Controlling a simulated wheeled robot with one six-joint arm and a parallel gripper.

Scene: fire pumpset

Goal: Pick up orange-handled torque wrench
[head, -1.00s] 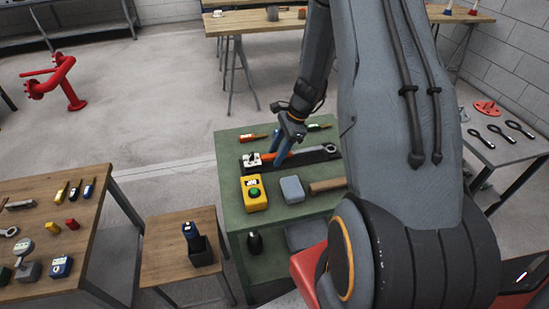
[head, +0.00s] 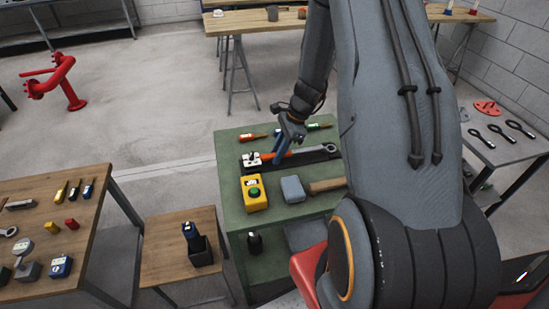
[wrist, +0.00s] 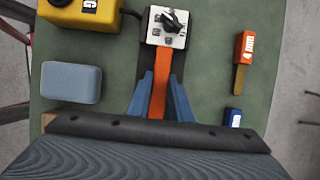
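The orange-handled torque wrench (head: 298,152) lies across the green table, with its ring head at the right end. Its orange handle (wrist: 159,88) runs up the middle of the wrist view, between my two blue fingers. My gripper (wrist: 161,82) points down at the handle, one finger close against each side, and appears shut on it. In the head view, my gripper (head: 279,158) is over the left part of the wrench. The wrench's ring end is hidden in the wrist view.
A white-faced box with a black knob (wrist: 167,26) sits at the handle's end. A yellow box (head: 254,193), a grey-blue block (head: 293,189) and a wooden-handled tool (head: 327,185) lie in front. Orange (wrist: 244,48) and blue (wrist: 233,116) tools lie on the far side.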

